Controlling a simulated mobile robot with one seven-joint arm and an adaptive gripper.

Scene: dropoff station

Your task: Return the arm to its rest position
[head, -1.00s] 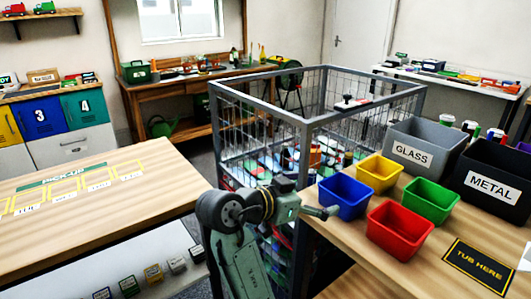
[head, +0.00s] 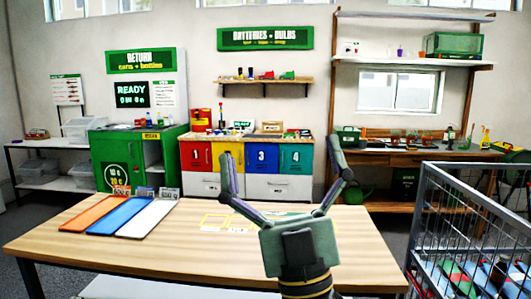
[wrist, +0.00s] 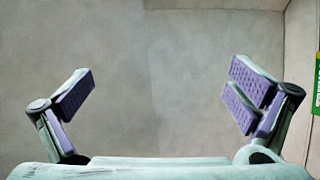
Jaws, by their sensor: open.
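My gripper (head: 286,180) stands upright in the head view, in front of the wooden table, with its two fingers spread wide and nothing between them. The wrist view also shows the fingers (wrist: 160,92) far apart and empty, with a bare grey wall behind them. The lower part of my arm is out of the head view.
A wooden table (head: 150,250) with orange, blue and white strips lies behind and left of my gripper. A wire cage (head: 470,215) stands at the right. A green return machine (head: 125,160) and coloured lockers (head: 262,158) line the back wall.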

